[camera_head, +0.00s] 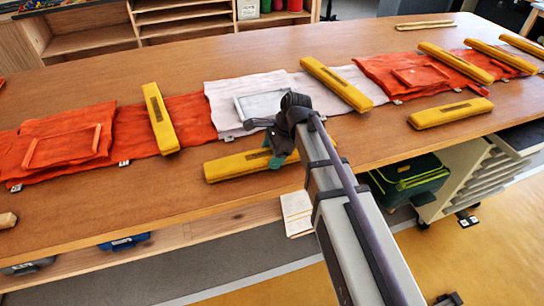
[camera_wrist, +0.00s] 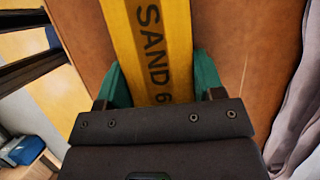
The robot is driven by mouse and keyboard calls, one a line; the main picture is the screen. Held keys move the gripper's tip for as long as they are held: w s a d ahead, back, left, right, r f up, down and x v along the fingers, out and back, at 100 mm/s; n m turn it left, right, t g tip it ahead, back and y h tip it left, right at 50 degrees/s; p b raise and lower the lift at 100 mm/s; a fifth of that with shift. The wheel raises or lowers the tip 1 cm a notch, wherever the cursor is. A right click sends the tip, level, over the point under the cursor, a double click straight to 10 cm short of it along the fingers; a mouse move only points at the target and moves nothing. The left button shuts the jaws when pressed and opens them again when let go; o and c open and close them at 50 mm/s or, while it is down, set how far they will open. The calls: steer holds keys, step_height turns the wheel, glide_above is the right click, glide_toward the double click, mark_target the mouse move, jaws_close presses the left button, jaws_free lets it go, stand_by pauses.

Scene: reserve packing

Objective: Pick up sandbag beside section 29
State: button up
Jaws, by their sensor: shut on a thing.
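A yellow sandbag (camera_head: 228,168) is at the near edge of the table, in front of the pale middle part of the cloth row. My gripper (camera_head: 274,154) reaches over it from the front right. In the wrist view the same sandbag (camera_wrist: 150,45) reads "SAND 6" and runs between the two green fingers of my gripper (camera_wrist: 158,72), which are shut on its sides. I cannot tell whether it rests on the table or is slightly raised. Section 29's marking is not readable.
Orange cloth (camera_head: 68,142) and pale cloth (camera_head: 225,98) run along the wooden table (camera_head: 120,200). Other yellow sandbags lie across the cloth (camera_head: 160,118) (camera_head: 337,84), and one lies at the right front (camera_head: 450,112). A green case (camera_head: 408,178) stands below the table edge.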

steer(key=shift+c, duration=0.8)
steer(key=shift+r, duration=0.1)
